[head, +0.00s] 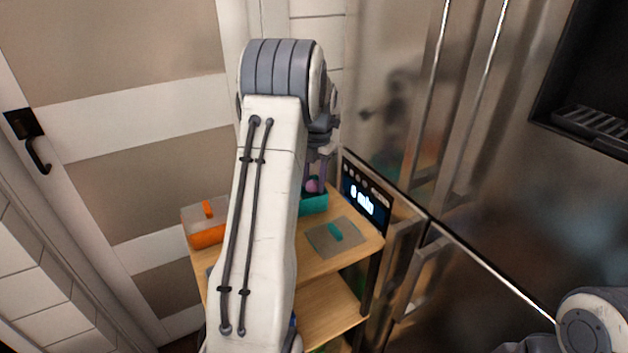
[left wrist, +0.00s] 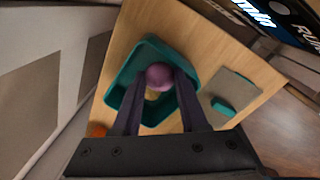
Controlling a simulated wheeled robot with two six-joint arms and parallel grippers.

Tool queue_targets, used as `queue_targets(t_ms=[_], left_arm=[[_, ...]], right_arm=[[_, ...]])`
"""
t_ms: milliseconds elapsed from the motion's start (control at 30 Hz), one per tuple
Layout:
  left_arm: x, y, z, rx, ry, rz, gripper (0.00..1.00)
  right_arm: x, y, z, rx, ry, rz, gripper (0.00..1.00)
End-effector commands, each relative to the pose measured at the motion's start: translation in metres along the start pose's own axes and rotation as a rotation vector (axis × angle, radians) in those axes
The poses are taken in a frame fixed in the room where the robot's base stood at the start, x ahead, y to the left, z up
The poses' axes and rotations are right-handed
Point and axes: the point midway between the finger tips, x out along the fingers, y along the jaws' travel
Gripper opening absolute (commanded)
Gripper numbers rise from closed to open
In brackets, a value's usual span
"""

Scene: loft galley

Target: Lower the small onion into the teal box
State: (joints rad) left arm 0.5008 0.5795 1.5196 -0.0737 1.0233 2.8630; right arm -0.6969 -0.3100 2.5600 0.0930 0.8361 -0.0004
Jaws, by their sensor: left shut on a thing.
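The small onion (left wrist: 159,76) is purple and round, held between the fingertips of my left gripper (left wrist: 160,82). It also shows in the head view (head: 313,185), partly hidden by the gripper. My left gripper is shut on it. The teal box (left wrist: 118,91) is open on top, and in the left wrist view the onion appears over its inside. I cannot tell how far the onion is above the floor of the box. A small tan patch shows inside the box just below the onion. In the head view my left arm hides part of the box (head: 314,204).
A grey lid with a teal handle (head: 323,238) lies on the wooden shelf top (head: 350,258), right of the box. An orange box with a greyish lid (head: 206,236) stands to the left. A display panel (head: 364,198) and steel fridge doors (head: 390,110) stand close behind and right.

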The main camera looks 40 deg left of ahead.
Motion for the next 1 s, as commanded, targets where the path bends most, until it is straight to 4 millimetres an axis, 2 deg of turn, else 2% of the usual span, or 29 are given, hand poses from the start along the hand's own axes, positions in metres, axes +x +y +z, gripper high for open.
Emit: queue_targets(t_ms=[233, 267, 333, 367, 733, 867, 1000], left_arm=[[0.001, 0.000, 0.000, 0.000, 0.000, 0.000, 0.00], [0.001, 0.000, 0.000, 0.000, 0.000, 0.000, 0.46], [0.001, 0.000, 0.000, 0.000, 0.000, 0.000, 0.73], [0.001, 0.000, 0.000, 0.000, 0.000, 0.000, 0.77], [-0.003, -0.001, 0.001, 0.000, -0.002, 0.000, 0.77], [-0.021, 0.000, 0.001, 0.001, -0.004, 0.001, 0.77], [-0.050, 0.000, 0.001, 0.001, -0.005, 0.001, 0.77]], right_arm=[[0.000, 0.000, 0.000, 0.000, 0.000, 0.000, 1.00], [0.000, 0.000, 0.000, 0.000, 0.000, 0.000, 1.00], [0.000, 0.000, 0.000, 0.000, 0.000, 0.000, 1.00], [0.000, 0.000, 0.000, 0.000, 0.000, 0.000, 1.00], [0.000, 0.000, 0.000, 0.000, 0.000, 0.000, 1.00], [-0.003, 0.000, 0.000, 0.000, 0.000, 0.000, 1.00], [-0.007, -0.001, 0.000, 0.000, 0.000, 0.000, 1.00]])
